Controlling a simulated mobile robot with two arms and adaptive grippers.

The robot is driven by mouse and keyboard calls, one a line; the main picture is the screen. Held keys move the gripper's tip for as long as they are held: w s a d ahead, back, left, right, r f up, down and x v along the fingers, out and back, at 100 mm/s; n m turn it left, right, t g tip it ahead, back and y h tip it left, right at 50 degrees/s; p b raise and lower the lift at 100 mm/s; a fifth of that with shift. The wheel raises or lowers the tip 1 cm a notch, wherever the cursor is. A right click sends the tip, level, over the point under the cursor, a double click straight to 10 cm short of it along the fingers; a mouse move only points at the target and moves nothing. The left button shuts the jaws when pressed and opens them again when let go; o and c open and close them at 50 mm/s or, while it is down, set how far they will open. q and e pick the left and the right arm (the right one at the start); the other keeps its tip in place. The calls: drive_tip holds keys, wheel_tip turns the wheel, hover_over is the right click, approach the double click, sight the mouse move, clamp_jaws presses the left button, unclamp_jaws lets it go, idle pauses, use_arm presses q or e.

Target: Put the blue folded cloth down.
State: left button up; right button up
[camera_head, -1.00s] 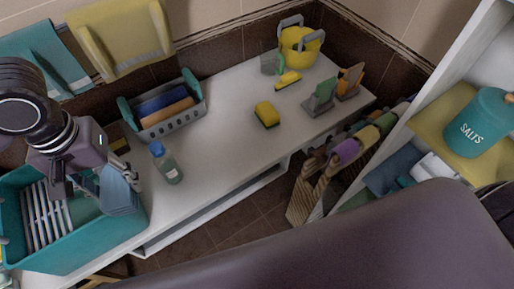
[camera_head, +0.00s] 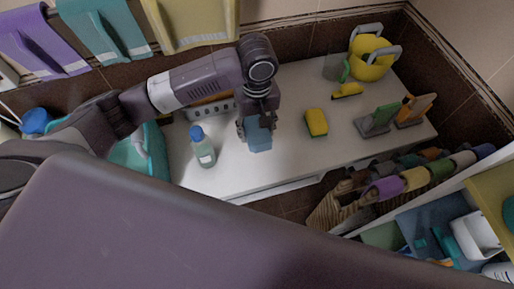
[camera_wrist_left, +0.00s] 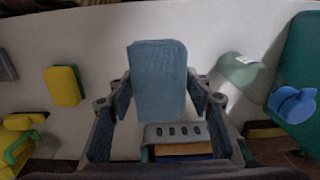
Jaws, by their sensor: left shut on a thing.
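My left gripper (camera_head: 257,122) is shut on the blue folded cloth (camera_head: 259,139), which hangs below the fingers over the white counter (camera_head: 235,172). In the left wrist view the cloth (camera_wrist_left: 158,78) stands out between the two fingers of the gripper (camera_wrist_left: 157,103). It looks apart from the things around it. Whether its lower edge touches the counter, I cannot tell. My right gripper is not in view.
A bottle with a blue cap (camera_head: 203,148) stands left of the cloth, and a yellow sponge (camera_head: 316,122) lies to its right. A grey basket (camera_head: 205,109) is behind my arm. A teal crate (camera_head: 157,158) is at the left. Bare counter lies in between.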

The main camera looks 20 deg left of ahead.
use_arm(q)
wheel_tip(320, 180, down, 11)
drive_tip(key=shift+d+r+p, duration=0.1)
drive_tip(key=shift+p, duration=0.2)
drive_tip(key=o, duration=1)
drive_tip(key=shift+f, duration=0.2)
drive_tip(key=shift+r, duration=0.1)
wheel_tip(320, 180, up, 12)
drive_tip(key=shift+r+b, duration=0.1)
drive_tip(key=shift+b, duration=0.25)
